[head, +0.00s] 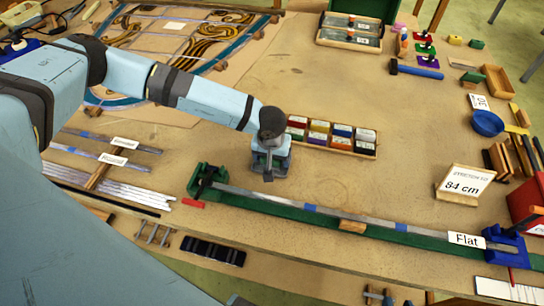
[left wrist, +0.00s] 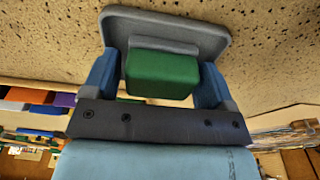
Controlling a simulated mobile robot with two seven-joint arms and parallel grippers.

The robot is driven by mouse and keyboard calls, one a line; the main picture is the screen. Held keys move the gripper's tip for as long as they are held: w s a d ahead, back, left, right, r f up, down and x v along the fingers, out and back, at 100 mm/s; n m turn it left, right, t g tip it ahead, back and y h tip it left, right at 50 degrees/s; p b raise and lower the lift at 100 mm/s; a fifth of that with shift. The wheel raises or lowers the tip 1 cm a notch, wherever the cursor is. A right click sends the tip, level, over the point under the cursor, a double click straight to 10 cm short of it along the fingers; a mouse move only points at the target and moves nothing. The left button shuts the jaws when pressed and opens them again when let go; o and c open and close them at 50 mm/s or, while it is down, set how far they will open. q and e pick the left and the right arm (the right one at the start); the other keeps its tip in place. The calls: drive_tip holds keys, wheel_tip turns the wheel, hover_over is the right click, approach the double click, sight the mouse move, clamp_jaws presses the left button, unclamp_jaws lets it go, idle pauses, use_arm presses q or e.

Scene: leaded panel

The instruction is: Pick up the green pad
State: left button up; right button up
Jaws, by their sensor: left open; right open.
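A green block (left wrist: 162,75), which looks like the green pad, shows between the fingers of my left gripper (left wrist: 156,80) in the left wrist view. A grey strip runs along its far edge, and a grey-blue rounded plate (left wrist: 165,22) lies behind it. The fingers stand apart on either side of the block, with no clear grip on it. In the head view my left gripper (head: 268,165) points down at the middle of the table, and it hides the green block there. My right gripper is not in view.
A wooden tray of colour-labelled boxes (head: 364,141) stands just right of my left gripper. A long green rail (head: 270,203) with a metal strip lies in front. The leaded panel (head: 190,40) is at the back left. Open table lies behind the tray.

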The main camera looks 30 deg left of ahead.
use_arm(q)
drive_tip(key=c, duration=0.7)
drive_tip(key=shift+r, duration=0.15)
wheel_tip(320, 180, up, 20)
drive_tip(key=b, duration=0.3)
drive_tip(key=shift+o, duration=0.5)
